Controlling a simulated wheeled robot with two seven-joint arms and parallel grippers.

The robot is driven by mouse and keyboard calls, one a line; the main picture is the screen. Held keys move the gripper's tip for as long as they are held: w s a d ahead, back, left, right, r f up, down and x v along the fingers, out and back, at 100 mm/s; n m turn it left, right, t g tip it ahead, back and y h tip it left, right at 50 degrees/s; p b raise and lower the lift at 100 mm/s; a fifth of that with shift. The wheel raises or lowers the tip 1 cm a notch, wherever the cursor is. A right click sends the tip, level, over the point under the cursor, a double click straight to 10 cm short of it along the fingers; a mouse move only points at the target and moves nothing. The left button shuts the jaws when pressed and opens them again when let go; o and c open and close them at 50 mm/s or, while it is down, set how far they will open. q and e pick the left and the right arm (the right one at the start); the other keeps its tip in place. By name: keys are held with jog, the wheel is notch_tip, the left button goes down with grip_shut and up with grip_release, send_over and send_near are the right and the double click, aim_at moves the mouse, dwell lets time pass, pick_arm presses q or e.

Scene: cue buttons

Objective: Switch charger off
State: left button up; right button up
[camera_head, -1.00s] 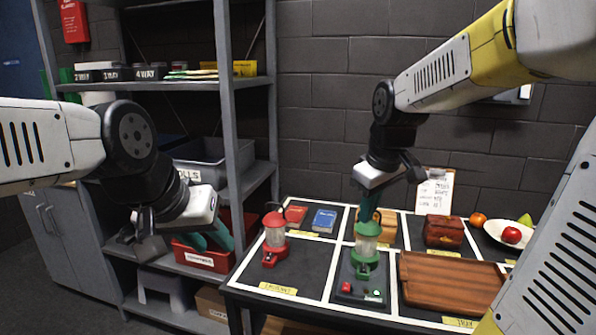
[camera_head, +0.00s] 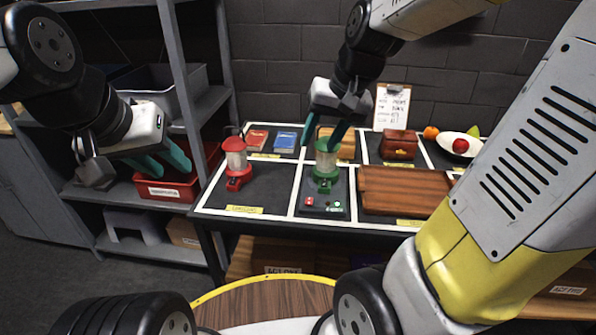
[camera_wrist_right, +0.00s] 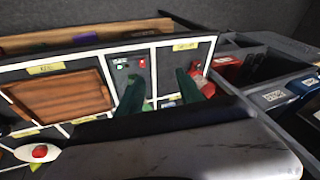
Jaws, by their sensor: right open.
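The charger is a dark pad (camera_head: 318,207) on the table with a red button (camera_head: 309,201) and a green-lit button (camera_head: 337,204) at its front edge. Its red button (camera_wrist_right: 131,76) also shows in the right wrist view. A green lantern (camera_head: 325,172) stands upright on the pad, behind the buttons. My right gripper (camera_head: 324,143) is open, its teal fingers at the lantern's top; I cannot tell whether they touch it. In the right wrist view its fingers (camera_wrist_right: 160,85) are apart. My left gripper (camera_head: 165,163) is open and empty at the left, before the shelf.
A red lantern (camera_head: 236,165) stands left of the charger. A wooden board (camera_head: 400,190) lies close on its right. Red and blue books (camera_head: 285,142), a wooden box (camera_head: 400,145) and a fruit plate (camera_head: 450,143) are behind. The table's front strip is mostly clear.

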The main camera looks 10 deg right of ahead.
jog(key=w+f+m+g, duration=0.1)
jog(key=w+f+g, duration=0.1)
jog(key=w+f, duration=0.6)
jog(key=m+g+h, duration=0.1)
jog(key=g+h, duration=0.1)
jog(key=h, duration=0.1)
send_over(309, 199)
notch_tip(309, 199, down, 12)
notch_tip(309, 199, down, 8)
jog(key=shift+w+d+f, duration=0.1)
grip_shut()
